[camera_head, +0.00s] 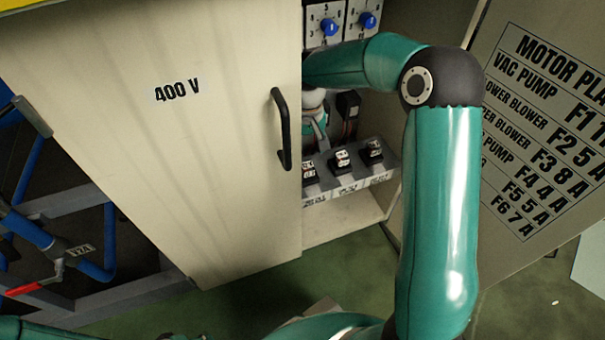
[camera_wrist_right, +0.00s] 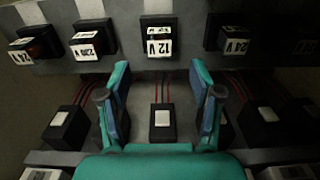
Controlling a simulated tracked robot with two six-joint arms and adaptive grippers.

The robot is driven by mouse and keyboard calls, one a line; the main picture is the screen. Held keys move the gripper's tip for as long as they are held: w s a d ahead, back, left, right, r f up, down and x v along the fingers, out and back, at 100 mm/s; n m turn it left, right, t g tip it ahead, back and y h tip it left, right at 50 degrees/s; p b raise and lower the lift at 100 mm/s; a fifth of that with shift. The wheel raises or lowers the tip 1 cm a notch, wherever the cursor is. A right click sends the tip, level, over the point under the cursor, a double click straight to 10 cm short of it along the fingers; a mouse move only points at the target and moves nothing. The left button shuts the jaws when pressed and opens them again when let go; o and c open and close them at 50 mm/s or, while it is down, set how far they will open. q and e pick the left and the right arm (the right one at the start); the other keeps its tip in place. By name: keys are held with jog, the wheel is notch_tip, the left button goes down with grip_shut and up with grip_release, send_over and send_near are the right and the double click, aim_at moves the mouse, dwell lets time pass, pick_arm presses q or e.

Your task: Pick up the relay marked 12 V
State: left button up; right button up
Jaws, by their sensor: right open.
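The relay marked 12 V (camera_wrist_right: 157,33) is a black block with a white label, in a row on a grey shelf, at the top middle of the right wrist view. My right gripper (camera_wrist_right: 160,72) is open and empty. Its two teal-and-blue fingers point towards that relay, one to each side of its line, with the relay beyond the tips. In the head view the right gripper (camera_head: 316,125) shows only partly inside the cabinet, cut off by the door. Relays show there below it, but their labels are too small to read. My left gripper is out of view.
Other relays flank it, including one with a 230 V label (camera_wrist_right: 86,44) and a 24 V one (camera_wrist_right: 234,40). Black sockets (camera_wrist_right: 162,122) with red wires lie below. The 400 V cabinet door (camera_head: 200,150) and the motor plate panel (camera_head: 540,130) border the opening.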

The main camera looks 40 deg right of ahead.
aim_at(307, 164)
notch_tip(307, 164, down, 7)
jog(key=shift+f+b, duration=0.1)
jog(key=shift+b, duration=1.15)
grip_shut()
